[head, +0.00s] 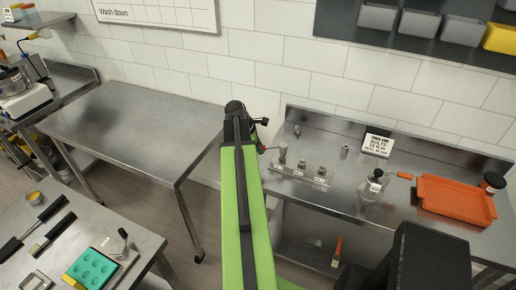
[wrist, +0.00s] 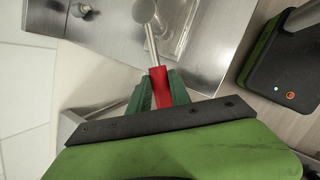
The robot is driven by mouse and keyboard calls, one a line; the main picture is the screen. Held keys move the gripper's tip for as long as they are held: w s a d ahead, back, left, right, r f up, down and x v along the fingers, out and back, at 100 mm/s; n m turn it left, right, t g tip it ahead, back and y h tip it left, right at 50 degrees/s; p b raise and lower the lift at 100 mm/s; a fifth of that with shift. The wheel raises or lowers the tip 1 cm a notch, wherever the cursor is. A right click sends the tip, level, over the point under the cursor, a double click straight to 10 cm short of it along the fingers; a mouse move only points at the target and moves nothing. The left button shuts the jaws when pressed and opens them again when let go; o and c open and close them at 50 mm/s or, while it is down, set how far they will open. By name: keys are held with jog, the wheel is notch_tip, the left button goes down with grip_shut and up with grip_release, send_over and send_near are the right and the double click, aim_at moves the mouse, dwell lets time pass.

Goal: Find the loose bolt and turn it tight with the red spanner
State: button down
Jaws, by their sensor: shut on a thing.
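My gripper (wrist: 159,88) is shut on the red handle of the spanner (wrist: 161,90), its green fingers on either side. The spanner's metal shaft runs up to a round grey bolt head (wrist: 145,10), which hides the spanner's end. I cannot tell whether the spanner sits on the bolt. In the head view the red handle (head: 262,149) shows just right of my green arm, pointing at the leftmost bolt (head: 282,157) of a labelled row. The middle bolt (head: 301,165) and right bolt (head: 321,171) stand beside it. Which one is loose does not show.
The row stands on a steel bench (head: 350,195) against a tiled wall. A small sign (head: 378,144), a clear jar (head: 372,189) and an orange tray (head: 450,201) are to the right. An empty steel table (head: 130,125) is on the left. An orange-handled tool (head: 337,250) is below the bench.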

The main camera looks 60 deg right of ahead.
jog(key=shift+f, duration=0.1)
jog(key=shift+f+b, duration=0.9)
jog(key=shift+b, duration=0.15)
jog(key=d+r+m+g+y+p, duration=0.1)
jog(key=d+m+y, duration=0.2)
jog(key=d+m, duration=0.4)
jog(key=s+d+r+m+g+y+p, duration=0.1)
jog(key=d+m+y, duration=0.2)
jog(key=d+m, duration=0.4)
jog(key=m, duration=0.3)
jog(key=shift+d+r+p, duration=0.25)
jog(key=shift+p, duration=0.05)
jog(key=shift+s, duration=0.1)
